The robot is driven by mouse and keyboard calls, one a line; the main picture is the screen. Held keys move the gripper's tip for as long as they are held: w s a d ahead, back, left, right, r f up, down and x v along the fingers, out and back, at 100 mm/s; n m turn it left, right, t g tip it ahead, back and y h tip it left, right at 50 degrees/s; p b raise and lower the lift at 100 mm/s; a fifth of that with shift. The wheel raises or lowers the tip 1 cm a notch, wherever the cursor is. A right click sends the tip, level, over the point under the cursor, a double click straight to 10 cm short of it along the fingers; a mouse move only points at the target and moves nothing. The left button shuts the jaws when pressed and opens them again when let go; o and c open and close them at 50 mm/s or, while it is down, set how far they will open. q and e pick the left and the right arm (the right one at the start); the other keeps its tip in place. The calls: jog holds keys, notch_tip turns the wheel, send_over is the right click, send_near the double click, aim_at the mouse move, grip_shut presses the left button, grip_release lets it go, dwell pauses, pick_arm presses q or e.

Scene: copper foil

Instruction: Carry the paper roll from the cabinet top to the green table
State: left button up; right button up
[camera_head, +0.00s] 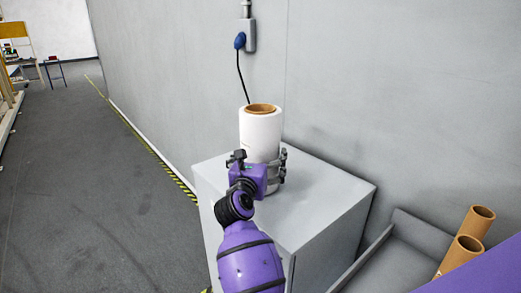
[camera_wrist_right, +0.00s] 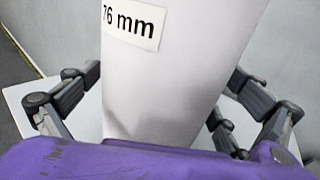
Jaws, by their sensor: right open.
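The white paper roll (camera_head: 260,135) with a brown core stands upright on the grey cabinet top (camera_head: 325,200). Its "76 mm" label shows in the right wrist view, where the roll (camera_wrist_right: 175,70) fills the middle. My right gripper (camera_head: 270,168) is at the roll's lower part with its fingers on both sides of it. In the right wrist view the open fingers (camera_wrist_right: 165,105) flank the roll; I cannot tell whether they touch it. The roll's near lower side is hidden by the gripper in the head view. My left gripper and the green table are not in view.
A grey wall stands right behind the cabinet, with a blue plug (camera_head: 240,41) and hanging cable behind the roll. Brown tubes (camera_head: 477,221) stand in a grey bin (camera_head: 420,236) at the lower right. Open floor (camera_head: 80,190) lies to the left.

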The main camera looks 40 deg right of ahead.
jog(key=shift+w+d, duration=0.15)
jog(key=c, duration=1.9)
jog(key=shift+r, duration=0.25)
jog(key=shift+c, duration=0.4)
jog(key=shift+r, duration=0.1)
